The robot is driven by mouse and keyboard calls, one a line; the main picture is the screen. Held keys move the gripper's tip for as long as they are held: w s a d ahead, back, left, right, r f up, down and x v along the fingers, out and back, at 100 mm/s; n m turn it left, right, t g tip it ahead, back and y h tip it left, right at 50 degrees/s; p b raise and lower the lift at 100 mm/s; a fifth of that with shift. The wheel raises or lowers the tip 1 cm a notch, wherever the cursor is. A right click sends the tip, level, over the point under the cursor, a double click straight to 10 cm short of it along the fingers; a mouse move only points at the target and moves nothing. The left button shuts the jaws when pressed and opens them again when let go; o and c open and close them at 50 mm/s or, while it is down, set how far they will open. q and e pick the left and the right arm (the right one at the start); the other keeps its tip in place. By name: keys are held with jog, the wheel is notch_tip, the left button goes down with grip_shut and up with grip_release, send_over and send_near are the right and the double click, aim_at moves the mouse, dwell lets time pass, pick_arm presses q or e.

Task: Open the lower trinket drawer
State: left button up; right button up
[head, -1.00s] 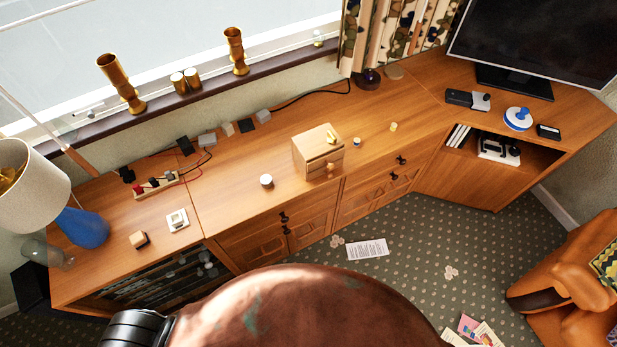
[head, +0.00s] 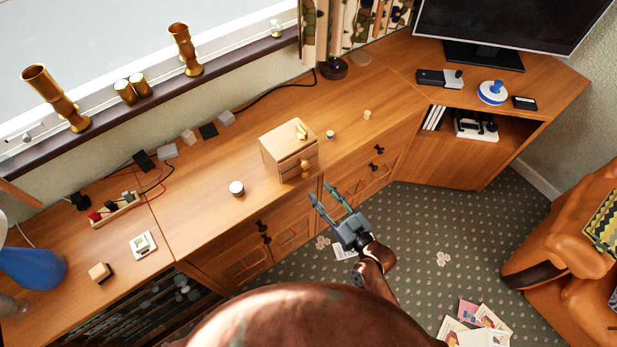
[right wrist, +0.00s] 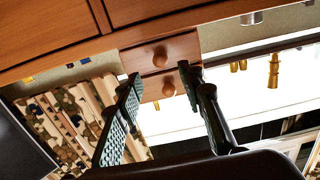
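A small wooden trinket box (head: 282,146) with two stacked drawers stands on the long sideboard. Its lower drawer (head: 299,176) has a round knob and looks shut, as does the upper one. In the right wrist view the picture is upside down, so the lower drawer (right wrist: 178,50) shows above the upper drawer's knob (right wrist: 168,90). My right gripper (head: 321,192) is open and empty, in front of the box and apart from it. In the right wrist view its fingers (right wrist: 159,74) point at the drawer fronts, either side of the knobs. My left gripper is out of view.
A white-topped round jar (head: 236,188) stands left of the box. Small pots (head: 367,115) are to its right, and a yellow item (head: 302,131) lies on top. The sideboard (head: 205,215) has a front edge below the gripper's path. Carpet (head: 440,230) is open to the right.

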aim_at(307, 176)
jog(key=b+x, duration=0.1)
jog(key=x, duration=0.6)
jog(key=shift+w+a+r, duration=0.15)
jog(key=shift+w+a, duration=0.05)
jog(key=shift+w, duration=0.05)
grip_shut()
dwell(0.5)
